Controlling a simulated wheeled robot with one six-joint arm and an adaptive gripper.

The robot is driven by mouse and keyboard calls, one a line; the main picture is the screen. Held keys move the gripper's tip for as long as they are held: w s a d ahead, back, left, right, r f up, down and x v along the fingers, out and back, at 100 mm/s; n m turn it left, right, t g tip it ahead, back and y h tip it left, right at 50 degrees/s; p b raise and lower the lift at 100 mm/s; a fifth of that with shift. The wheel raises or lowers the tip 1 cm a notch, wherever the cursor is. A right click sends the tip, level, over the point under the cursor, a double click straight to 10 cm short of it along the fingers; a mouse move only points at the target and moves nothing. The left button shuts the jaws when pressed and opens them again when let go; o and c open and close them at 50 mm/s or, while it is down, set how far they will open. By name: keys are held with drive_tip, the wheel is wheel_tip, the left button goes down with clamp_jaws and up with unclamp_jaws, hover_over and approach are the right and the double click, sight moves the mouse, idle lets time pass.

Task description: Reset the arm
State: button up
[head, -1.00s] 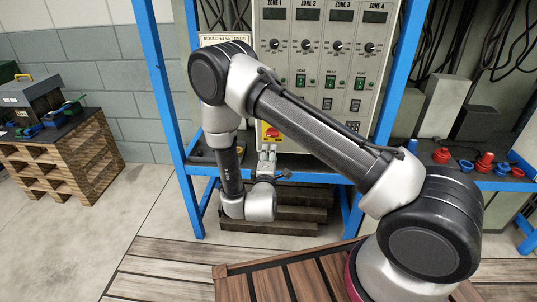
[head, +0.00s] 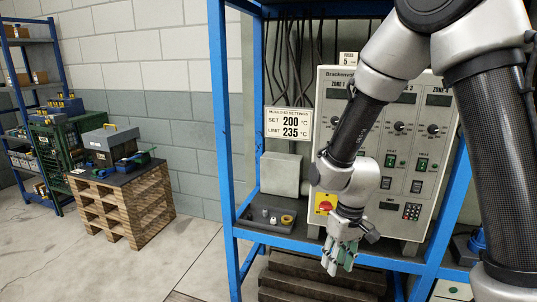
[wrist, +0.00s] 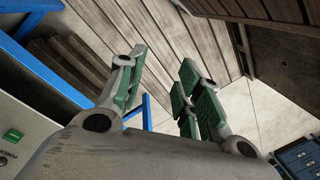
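My arm reaches in from the upper right of the head view and hangs down in front of the control cabinet (head: 396,190). My gripper (head: 339,260) is at its lower end, pointing down, with green finger pads, in front of the blue rack's shelf edge. In the wrist view my gripper (wrist: 162,62) shows its two fingers spread apart, with nothing between them. Wooden decking and steps lie beyond the fingers there.
The blue rack frame (head: 221,120) stands close behind my arm. A sign reading SET 200, LIMIT 235 (head: 289,123) hangs on it. A wooden pallet stack (head: 125,208) bears a grey toolbox (head: 108,145) at left. The floor between stack and rack is clear.

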drive_tip(key=s+d+r+m+t, duration=0.1)
drive_tip(key=s+d+r, duration=0.3)
drive_tip(key=d+r, duration=0.2)
drive_tip(key=s+d+r+m+t, duration=0.1)
drive_tip(key=s+d+r, duration=0.3)
drive_tip(key=r, duration=0.6)
drive_tip(key=s+d+r+m+t+h, duration=0.1)
drive_tip(key=s+d+r+m+t, duration=0.1)
drive_tip(key=s+d+r, duration=0.3)
drive_tip(key=d+r+t, duration=0.1)
drive_tip(key=d+r, duration=0.2)
drive_tip(key=r, duration=0.1)
drive_tip(key=shift+d, duration=0.25)
